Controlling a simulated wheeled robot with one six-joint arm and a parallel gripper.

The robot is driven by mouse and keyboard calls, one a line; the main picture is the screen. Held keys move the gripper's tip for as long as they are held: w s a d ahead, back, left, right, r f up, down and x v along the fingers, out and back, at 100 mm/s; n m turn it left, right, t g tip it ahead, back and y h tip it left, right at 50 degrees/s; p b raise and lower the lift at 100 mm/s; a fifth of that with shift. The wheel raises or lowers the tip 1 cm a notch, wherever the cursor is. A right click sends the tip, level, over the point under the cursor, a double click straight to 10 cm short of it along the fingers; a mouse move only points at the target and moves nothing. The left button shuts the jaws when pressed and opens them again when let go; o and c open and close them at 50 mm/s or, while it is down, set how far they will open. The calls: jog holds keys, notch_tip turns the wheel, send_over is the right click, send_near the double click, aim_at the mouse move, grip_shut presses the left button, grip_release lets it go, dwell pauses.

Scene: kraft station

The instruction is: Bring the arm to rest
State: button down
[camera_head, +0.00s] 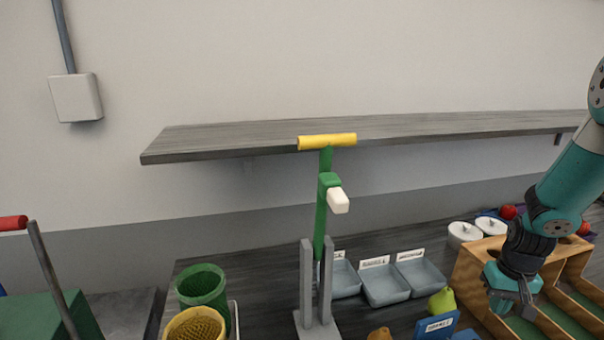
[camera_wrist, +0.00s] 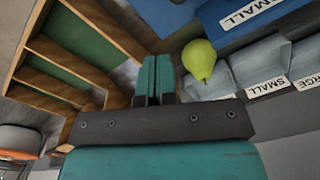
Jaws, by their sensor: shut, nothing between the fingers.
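My gripper (camera_head: 516,308) hangs at the lower right in the head view, over the wooden divided box (camera_head: 468,277). My teal arm comes down to it from the right edge. In the wrist view the two teal fingers of the gripper (camera_wrist: 155,75) are together, with nothing between them. The green pear (camera_wrist: 199,60) shows just right of the fingertips in the wrist view and lies left of the gripper in the head view (camera_head: 441,301). I cannot tell the exact height of the gripper above the box.
Labelled grey trays (camera_head: 384,284) stand on the dark worktop, with a blue bin (camera_head: 437,326) in front. White lidded jars (camera_head: 463,234) are behind the box. A green stand with a yellow handle (camera_head: 327,141) rises at centre. Green and yellow cups (camera_head: 203,285) stand left; a shelf (camera_head: 230,136) runs above.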

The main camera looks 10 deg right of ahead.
jog(key=s+a+r+n+t+y+b, duration=0.1)
jog(key=a+r+n+b, duration=0.3)
jog(key=a, duration=0.8)
jog(key=s+a+r+n+y+b, duration=0.1)
jog(key=a+r+n, duration=0.1)
jog(key=a+r, duration=0.7)
jog(key=s+a+r+n+y+b, duration=0.1)
jog(key=s+a+n, duration=0.1)
jog(key=s+a, duration=0.5)
jog(key=s+a+n+g+y+b, duration=0.1)
jog(key=s+a+n, duration=0.2)
jog(key=s+a, duration=0.3)
jog(key=shift+s+a+r, duration=0.35)
jog(key=shift+s+r, duration=0.05)
jog(key=shift+s, duration=0.5)
jog(key=shift+a+n, duration=0.1)
jog(key=shift+n, duration=0.2)
